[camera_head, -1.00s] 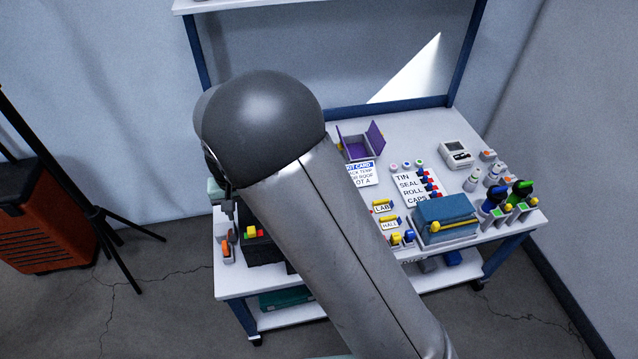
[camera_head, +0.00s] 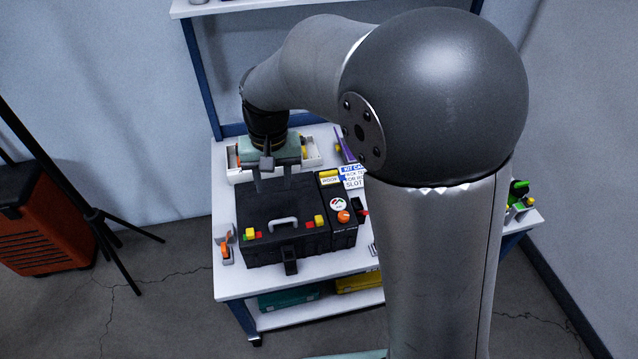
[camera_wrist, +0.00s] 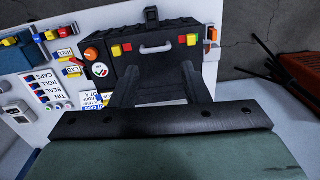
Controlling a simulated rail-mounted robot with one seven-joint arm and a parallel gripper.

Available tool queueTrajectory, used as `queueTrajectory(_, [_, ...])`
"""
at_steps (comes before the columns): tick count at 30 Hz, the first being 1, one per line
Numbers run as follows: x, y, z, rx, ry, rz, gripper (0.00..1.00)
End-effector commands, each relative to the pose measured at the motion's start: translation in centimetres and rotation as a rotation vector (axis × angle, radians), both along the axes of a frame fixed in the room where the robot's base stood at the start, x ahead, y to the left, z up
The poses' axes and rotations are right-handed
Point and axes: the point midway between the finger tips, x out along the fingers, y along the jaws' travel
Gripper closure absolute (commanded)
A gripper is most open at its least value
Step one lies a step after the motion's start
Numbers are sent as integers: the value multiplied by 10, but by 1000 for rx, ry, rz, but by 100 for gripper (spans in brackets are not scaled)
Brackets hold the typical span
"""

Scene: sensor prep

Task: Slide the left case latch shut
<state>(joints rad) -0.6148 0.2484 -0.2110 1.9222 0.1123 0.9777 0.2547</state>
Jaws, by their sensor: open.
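The black case (camera_head: 285,215) lies closed on the white table, its grey handle (camera_head: 284,224) on the near side. The left latch (camera_head: 249,234) is yellow with red beside it, left of the handle; it shows right of the handle in the wrist view (camera_wrist: 191,39). The right latch (camera_head: 319,221) is a similar yellow block. I cannot tell how far either latch is slid. My gripper (camera_head: 272,185) is open and empty over the far part of the case, apart from the latches. Its two spread fingers show in the wrist view (camera_wrist: 159,80).
A panel with a round dial and orange knob (camera_head: 344,217) adjoins the case's right side. An orange-and-grey item (camera_head: 227,252) stands left of the case. A white tray (camera_head: 310,155) is behind it. My arm hides much of the table's right side.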

Motion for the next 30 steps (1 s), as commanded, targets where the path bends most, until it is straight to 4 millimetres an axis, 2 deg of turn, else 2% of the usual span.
queueTrajectory(9, [-29, -54, 21, 16, -4, -21, 58])
queueTrajectory(15, [-47, -78, 27, 20, -6, -29, 58])
queueTrajectory(21, [-56, -88, 29, 20, -8, -30, 58])
queueTrajectory(30, [-56, -89, 29, 20, -8, -29, 58])
